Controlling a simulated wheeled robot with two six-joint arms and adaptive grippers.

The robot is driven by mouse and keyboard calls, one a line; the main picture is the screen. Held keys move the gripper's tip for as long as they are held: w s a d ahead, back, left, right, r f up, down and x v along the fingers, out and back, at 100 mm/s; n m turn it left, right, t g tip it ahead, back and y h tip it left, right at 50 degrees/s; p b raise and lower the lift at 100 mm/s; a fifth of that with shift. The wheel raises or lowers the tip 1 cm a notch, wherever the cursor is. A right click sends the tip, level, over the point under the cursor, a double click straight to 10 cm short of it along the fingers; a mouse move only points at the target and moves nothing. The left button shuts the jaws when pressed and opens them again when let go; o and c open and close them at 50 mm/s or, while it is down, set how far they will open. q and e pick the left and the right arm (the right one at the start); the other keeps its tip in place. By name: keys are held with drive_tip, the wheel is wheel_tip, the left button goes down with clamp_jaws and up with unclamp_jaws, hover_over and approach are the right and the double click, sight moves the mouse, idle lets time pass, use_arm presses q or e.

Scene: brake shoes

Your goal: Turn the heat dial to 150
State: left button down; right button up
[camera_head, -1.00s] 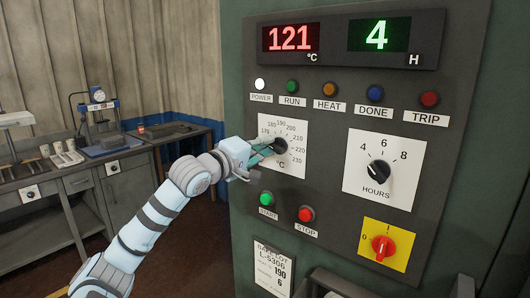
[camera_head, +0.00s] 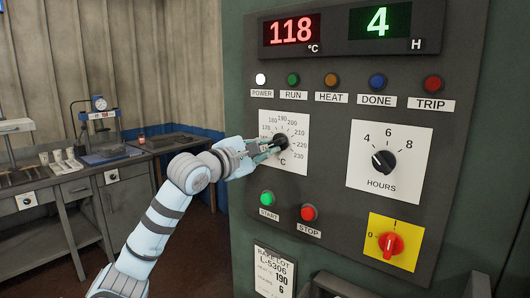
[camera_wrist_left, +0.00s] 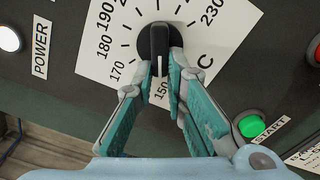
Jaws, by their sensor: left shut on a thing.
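The heat dial is a black knob (camera_head: 281,142) on a white square scale plate (camera_head: 297,160) marked in °C. In the left wrist view, the knob (camera_wrist_left: 159,42) has a white pointer line that points down toward the 150 mark on the scale (camera_wrist_left: 118,60). My left gripper (camera_head: 268,148) reaches it from the left. In the wrist view its two teal-padded fingers (camera_wrist_left: 164,75) are shut on the lower part of the knob, one on each side. The 150 label shows between the fingers. The red display (camera_head: 291,30) reads 118 °C.
The hours dial (camera_head: 383,161) is to the right, with a red switch (camera_head: 390,245) on yellow below it. Start (camera_head: 267,198) and stop (camera_head: 309,213) buttons sit under the heat dial. A grey workbench (camera_head: 90,185) stands at the left.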

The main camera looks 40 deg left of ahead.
use_arm(q)
drive_tip(key=shift+f+n, duration=0.1)
drive_tip(key=shift+n, duration=0.2)
use_arm(e)
drive_tip(key=shift+f, duration=0.2)
use_arm(q)
drive_tip(key=c, duration=1.6)
unclamp_jaws()
